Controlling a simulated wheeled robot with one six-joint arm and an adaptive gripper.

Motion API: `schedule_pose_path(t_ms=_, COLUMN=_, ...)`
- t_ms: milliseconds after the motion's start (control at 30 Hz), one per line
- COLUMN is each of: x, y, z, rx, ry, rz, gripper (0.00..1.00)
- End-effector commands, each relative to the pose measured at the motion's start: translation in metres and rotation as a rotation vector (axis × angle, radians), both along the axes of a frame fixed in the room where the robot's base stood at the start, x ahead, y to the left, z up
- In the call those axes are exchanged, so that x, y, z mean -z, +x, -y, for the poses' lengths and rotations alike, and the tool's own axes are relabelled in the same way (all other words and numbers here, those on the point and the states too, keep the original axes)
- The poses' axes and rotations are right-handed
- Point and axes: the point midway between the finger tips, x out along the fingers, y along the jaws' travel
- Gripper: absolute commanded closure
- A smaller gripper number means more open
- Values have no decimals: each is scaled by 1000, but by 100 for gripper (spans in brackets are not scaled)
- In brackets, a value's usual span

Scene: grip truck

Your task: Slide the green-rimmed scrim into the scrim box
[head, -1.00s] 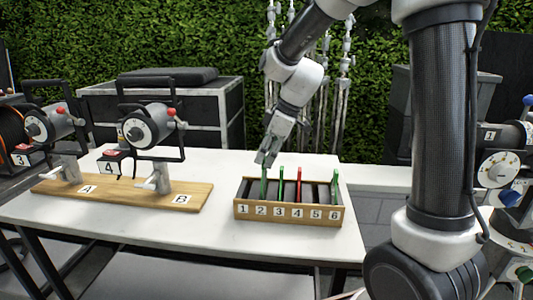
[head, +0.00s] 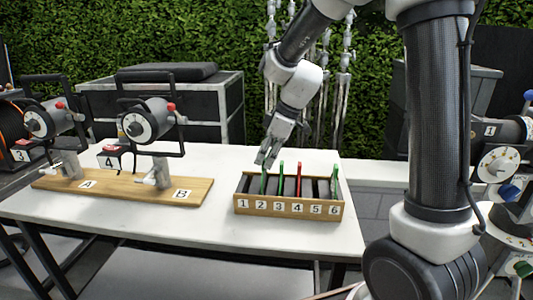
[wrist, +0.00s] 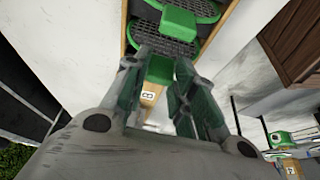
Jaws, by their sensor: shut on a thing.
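My gripper (head: 266,158) is at the left part of the wooden scrim box (head: 290,215), just above slot 2. It is shut on the tab of a green-rimmed scrim (head: 264,183), which stands upright with its lower part hidden in the box. In the wrist view the green tab (wrist: 160,69) sits between my fingers (wrist: 165,78). Whether the scrim is fully seated cannot be told.
The box stands on the white table (head: 225,225) near its right end. A wooden board (head: 110,190) with two clamp heads marked A and B lies to the left. A dark case (head: 165,75) stands behind. The tabletop between board and box is clear.

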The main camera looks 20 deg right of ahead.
Motion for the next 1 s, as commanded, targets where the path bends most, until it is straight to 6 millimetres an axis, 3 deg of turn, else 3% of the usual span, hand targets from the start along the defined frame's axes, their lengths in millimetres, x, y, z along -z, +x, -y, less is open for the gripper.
schedule_pose_path(t_ms=367, x=5, y=0, z=0, rx=-1, ry=0, rz=0, gripper=98)
schedule_pose_path(t_ms=400, x=5, y=0, z=0, rx=-1, ry=0, rz=0, gripper=70)
schedule_pose_path(t_ms=500, x=4, y=0, z=0, rx=-1, ry=0, rz=0, gripper=52)
schedule_pose_path(t_ms=733, x=4, y=0, z=0, rx=-1, ry=0, rz=0, gripper=49)
schedule_pose_path(t_ms=833, x=5, y=0, z=0, rx=-1, ry=0, rz=0, gripper=35)
schedule_pose_path(t_ms=1000, x=4, y=0, z=0, rx=-1, ry=0, rz=0, gripper=35)
